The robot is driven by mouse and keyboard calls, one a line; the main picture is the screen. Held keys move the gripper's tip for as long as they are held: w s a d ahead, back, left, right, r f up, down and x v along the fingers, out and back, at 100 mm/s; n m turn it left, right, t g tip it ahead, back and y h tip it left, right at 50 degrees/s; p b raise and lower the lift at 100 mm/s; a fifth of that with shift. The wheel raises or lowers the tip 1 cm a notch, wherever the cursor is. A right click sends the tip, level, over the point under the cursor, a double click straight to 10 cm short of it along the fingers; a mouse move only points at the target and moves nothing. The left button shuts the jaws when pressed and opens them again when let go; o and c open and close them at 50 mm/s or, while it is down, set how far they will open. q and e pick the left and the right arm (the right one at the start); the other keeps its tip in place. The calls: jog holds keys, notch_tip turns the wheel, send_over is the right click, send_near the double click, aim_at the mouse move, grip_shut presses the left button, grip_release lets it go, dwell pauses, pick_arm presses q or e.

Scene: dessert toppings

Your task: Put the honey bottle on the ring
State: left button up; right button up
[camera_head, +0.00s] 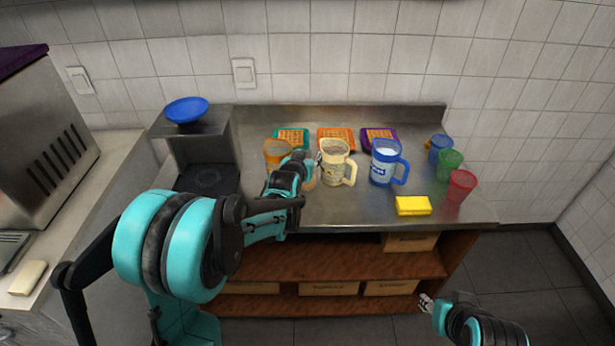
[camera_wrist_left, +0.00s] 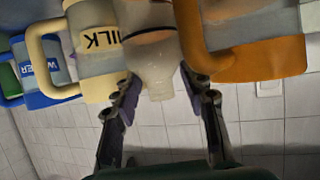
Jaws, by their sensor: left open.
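A pale, translucent bottle (camera_wrist_left: 155,55), which I take as the honey bottle, stands between the milk pitcher and the orange pitcher. It appears upside down in the left wrist view, its narrow end between the fingers. In the head view my left gripper (camera_head: 300,160) mostly hides this bottle (camera_head: 310,178). My left gripper (camera_wrist_left: 160,96) is open around the bottle; I cannot tell whether the fingers touch it. A dark ring (camera_head: 205,179) lies on the black base at the counter's left. My right gripper (camera_head: 426,302) is low at the right, its fingers too small to read.
The milk pitcher (camera_head: 338,165) and orange pitcher (camera_head: 277,150) stand close on either side. A blue water pitcher (camera_head: 383,168), yellow sponge (camera_head: 413,205) and colored cups (camera_head: 461,185) are further right. Waffle trays (camera_head: 336,138) line the back.

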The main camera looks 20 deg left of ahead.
pick_arm(q)
grip_shut()
jog(key=shift+s, duration=0.1)
